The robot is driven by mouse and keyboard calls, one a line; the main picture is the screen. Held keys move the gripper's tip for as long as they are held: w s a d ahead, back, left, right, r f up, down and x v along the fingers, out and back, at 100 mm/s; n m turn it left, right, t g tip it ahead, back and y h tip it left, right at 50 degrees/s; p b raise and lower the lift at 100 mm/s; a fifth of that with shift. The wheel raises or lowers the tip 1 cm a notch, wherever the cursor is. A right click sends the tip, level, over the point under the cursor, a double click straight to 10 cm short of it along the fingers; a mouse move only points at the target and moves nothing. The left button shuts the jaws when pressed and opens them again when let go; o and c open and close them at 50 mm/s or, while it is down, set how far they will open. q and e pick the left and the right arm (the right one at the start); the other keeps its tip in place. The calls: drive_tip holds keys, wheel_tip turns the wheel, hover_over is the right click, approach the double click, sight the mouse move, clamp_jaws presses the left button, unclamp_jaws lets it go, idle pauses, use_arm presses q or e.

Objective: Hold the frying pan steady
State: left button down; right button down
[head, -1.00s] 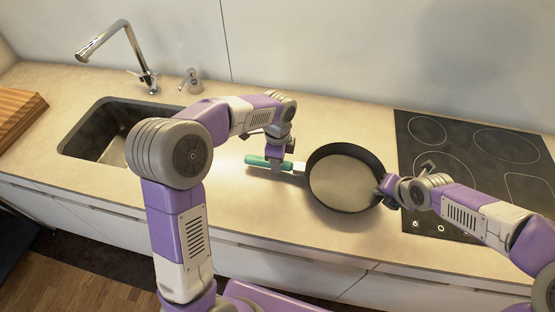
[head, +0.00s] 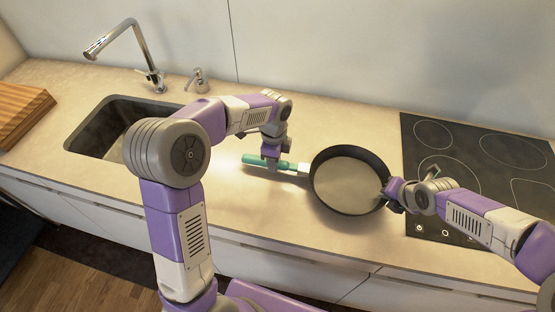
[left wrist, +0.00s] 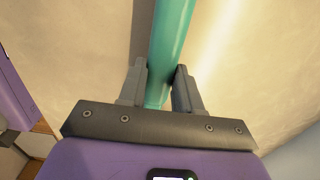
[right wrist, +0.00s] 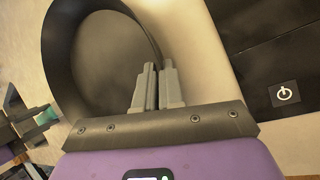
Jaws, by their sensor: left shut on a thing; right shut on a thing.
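The black frying pan (head: 347,183) has a green handle (head: 238,160) pointing left. It is over the worktop between sink and hob; I cannot tell whether its base touches the worktop. My left gripper (head: 271,161) is shut on the handle, which runs between its fingers in the left wrist view (left wrist: 172,45). My right gripper (head: 387,193) is shut on the pan's right rim. In the right wrist view its fingers (right wrist: 152,85) are close together across the pan's wall (right wrist: 75,60).
A black hob (head: 470,165) lies just right of the pan. A sink (head: 100,128) with a tall tap (head: 150,70) and a soap dispenser (head: 198,80) is at left. A wooden board (head: 22,112) sits at the far left. The worktop (head: 330,125) behind the pan is clear.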

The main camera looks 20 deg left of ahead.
use_arm(q)
drive_tip(key=shift+s+a, duration=0.2)
drive_tip(key=shift+a, duration=1.6)
drive_tip(key=shift+f, duration=0.9)
drive_tip(key=c, duration=0.7)
unclamp_jaws()
wheel_tip(320, 180, up, 12)
